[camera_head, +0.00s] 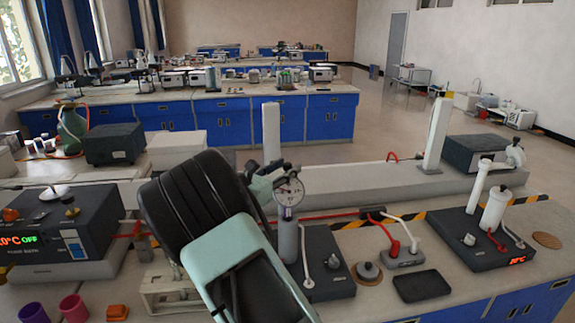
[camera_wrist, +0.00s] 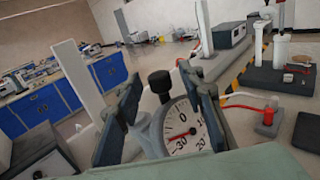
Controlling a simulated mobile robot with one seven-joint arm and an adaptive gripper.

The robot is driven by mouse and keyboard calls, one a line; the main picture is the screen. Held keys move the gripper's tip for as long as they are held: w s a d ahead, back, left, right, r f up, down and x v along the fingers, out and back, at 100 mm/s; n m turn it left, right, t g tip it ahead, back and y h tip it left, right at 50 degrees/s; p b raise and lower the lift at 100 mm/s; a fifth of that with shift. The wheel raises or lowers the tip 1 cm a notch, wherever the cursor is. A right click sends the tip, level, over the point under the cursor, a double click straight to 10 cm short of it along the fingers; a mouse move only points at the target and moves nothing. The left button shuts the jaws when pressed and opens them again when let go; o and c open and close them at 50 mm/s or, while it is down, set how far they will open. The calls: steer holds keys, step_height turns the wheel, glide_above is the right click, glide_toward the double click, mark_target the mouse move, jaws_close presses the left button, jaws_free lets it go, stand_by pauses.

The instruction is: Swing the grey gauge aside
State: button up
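The grey gauge (camera_head: 289,192) has a round white dial and sits above a grey cylinder (camera_head: 288,240) on the bench. In the wrist view the gauge (camera_wrist: 184,127) is close, its dial tilted in the picture, with a black knob (camera_wrist: 160,83) at its top. My gripper (camera_head: 266,180) is at the gauge, just left of its dial in the head view. In the wrist view its two dark fingers (camera_wrist: 162,105) stand apart on either side of the gauge and knob. Whether either finger touches the gauge cannot be told. My arm hides part of the bench behind.
A black unit (camera_head: 322,262) with a white hose stands right of the cylinder. A grey box with red and white plugs (camera_head: 402,256) and a black tray (camera_head: 421,286) lie further right. White posts (camera_head: 437,135) rise behind.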

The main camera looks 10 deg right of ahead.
steer(key=shift+w+d, duration=0.45)
jaws_close()
